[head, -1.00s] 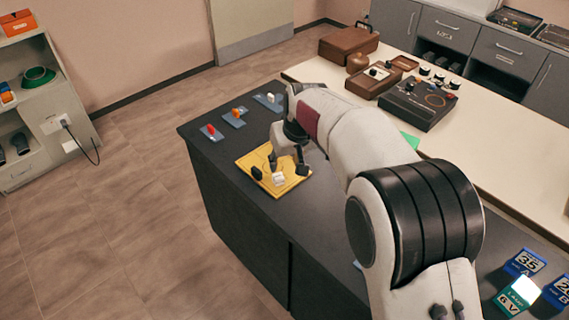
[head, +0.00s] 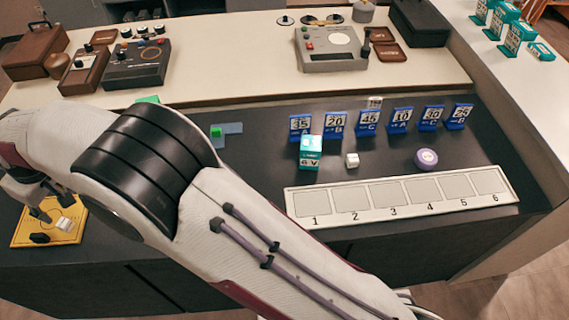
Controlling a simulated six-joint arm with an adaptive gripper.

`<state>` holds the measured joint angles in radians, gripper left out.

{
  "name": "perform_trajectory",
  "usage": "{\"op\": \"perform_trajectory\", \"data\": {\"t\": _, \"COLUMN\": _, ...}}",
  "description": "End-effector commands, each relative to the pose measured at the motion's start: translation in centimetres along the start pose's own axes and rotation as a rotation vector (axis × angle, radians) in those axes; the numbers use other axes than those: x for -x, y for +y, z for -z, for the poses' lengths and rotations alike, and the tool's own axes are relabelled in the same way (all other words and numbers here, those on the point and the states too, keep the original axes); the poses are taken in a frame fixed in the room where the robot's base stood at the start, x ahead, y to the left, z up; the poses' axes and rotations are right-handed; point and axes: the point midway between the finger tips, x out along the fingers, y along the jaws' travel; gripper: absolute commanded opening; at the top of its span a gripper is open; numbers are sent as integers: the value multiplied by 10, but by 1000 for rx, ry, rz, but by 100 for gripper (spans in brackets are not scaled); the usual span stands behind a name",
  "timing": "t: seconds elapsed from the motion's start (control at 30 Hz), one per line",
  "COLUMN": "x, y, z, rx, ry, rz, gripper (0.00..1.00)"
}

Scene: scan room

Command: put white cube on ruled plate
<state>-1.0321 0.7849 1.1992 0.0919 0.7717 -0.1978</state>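A yellow plate (head: 27,234) with thin dark lines lies on the dark counter at the lower left of the head view; I take it as the ruled plate. A small white block (head: 64,224) and a black piece (head: 40,238) are on it. My gripper (head: 52,206) is just above the plate with its fingers apart, near the white block; I cannot tell whether they touch it. Another small white cube (head: 352,160) sits on the dark counter, right of a teal-and-white 6 V box (head: 310,153). My arm hides part of the counter.
A white strip (head: 400,220) with squares numbered 1 to 6 lies along the counter's front. Several blue number cards (head: 335,125) stand behind. A purple round piece (head: 426,159) is at right. A pale bench with devices (head: 330,50) is behind.

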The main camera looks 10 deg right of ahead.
Motion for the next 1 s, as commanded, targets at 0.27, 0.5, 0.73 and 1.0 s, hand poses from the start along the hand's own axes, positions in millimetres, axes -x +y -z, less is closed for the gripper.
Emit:
{"op": "perform_trajectory", "data": {"t": 0.27, "x": 40, "y": 39, "z": -11, "rx": -61, "ry": 9, "rz": -27, "gripper": 37}}
{"op": "perform_trajectory", "data": {"t": 0.5, "x": 101, "y": 94, "z": -42, "rx": -158, "ry": 18, "rz": -70, "gripper": 37}}
{"op": "perform_trajectory", "data": {"t": 0.73, "x": 160, "y": 139, "z": -82, "rx": -256, "ry": 27, "rz": -115, "gripper": 37}}
{"op": "perform_trajectory", "data": {"t": 1.0, "x": 224, "y": 178, "z": -140, "rx": -370, "ry": 38, "rz": -168, "gripper": 37}}
